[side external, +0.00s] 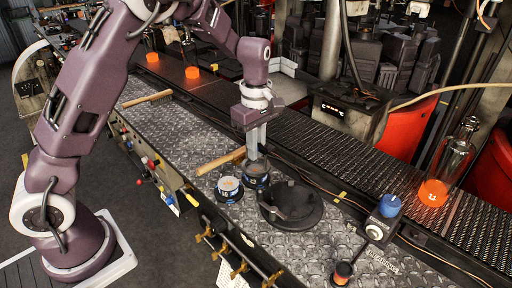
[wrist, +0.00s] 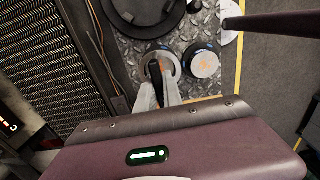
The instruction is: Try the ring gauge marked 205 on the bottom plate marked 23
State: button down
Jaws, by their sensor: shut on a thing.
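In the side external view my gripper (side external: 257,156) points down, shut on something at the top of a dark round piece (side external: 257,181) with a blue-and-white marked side. The fingers hide part of it. In the wrist view my gripper (wrist: 159,80) reaches the rim of this round piece (wrist: 172,58). A second round piece (side external: 229,188) with a pale top and a marked band stands close on the left; it also shows in the wrist view (wrist: 205,64). The markings are too small to read surely, so I cannot tell which is 205 or 23.
A black round plate (side external: 304,217) with an upright part lies right of the pieces. A wooden-handled tool (side external: 219,161) lies behind them. A blue knob (side external: 390,205) stands at the right. A glass bottle with an orange base (side external: 433,193) stands on the conveyor (side external: 325,143).

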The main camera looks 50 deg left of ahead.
jog(key=shift+f, duration=0.65)
dwell(1.1)
jog(key=shift+r, duration=2.55)
